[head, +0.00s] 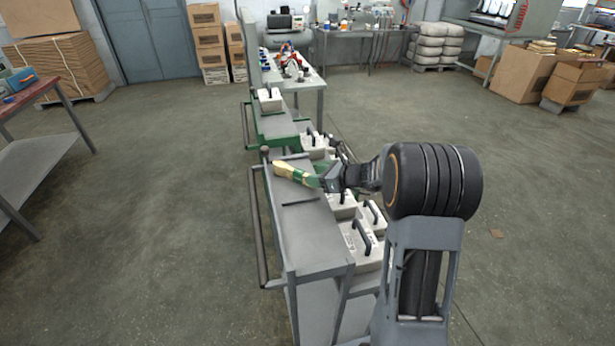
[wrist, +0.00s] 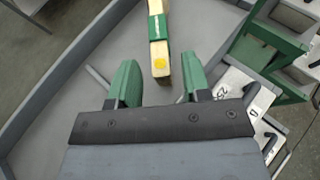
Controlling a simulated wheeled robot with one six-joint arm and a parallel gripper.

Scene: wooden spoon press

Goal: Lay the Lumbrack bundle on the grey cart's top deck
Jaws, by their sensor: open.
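A pale wooden bundle with a green band (head: 294,173) appears to lie at the far end of the grey cart's top deck (head: 312,240). In the wrist view the bundle (wrist: 158,30) points away from me, with a yellow dot on its near end. The writing on its band is too small to read. My gripper (head: 325,181) is at the bundle's right-hand end, low over the deck. In the wrist view my gripper (wrist: 160,86) is open, its green fingers apart. The bundle's near end lies just beyond and between the fingertips, touching neither.
A dark rod or slot (head: 300,202) shows on the deck. White cases with black handles (head: 362,238) stand along the cart's right side. A green-framed cart (head: 275,126) with another case stands behind. A red-topped bench (head: 50,90) is at left; the floor between is clear.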

